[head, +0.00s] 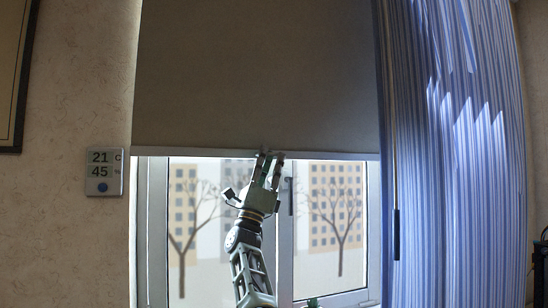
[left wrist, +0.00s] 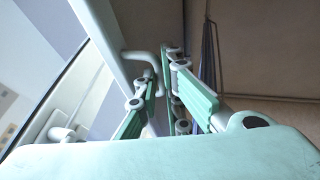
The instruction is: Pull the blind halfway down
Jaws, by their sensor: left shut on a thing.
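The grey-brown blind (head: 258,75) covers the upper part of the window, and its pale bottom bar (head: 330,155) runs straight across the frame. My left gripper (head: 268,157) reaches up from below to the middle of this bar, its fingertips overlapping it. In the left wrist view the green-padded fingers (left wrist: 165,95) close around a pale curved handle at the bar (left wrist: 104,30), partly hidden by the fingers. Below the bar the window (head: 325,220) shows bare trees and buildings. My right gripper is not in view.
A blue striped curtain (head: 460,190) hangs at the right of the window, with a dark-gripped rod (head: 396,225) beside it. A small wall display (head: 104,172) and a picture frame (head: 14,75) are on the left wall. The space below the bar beside my arm looks clear.

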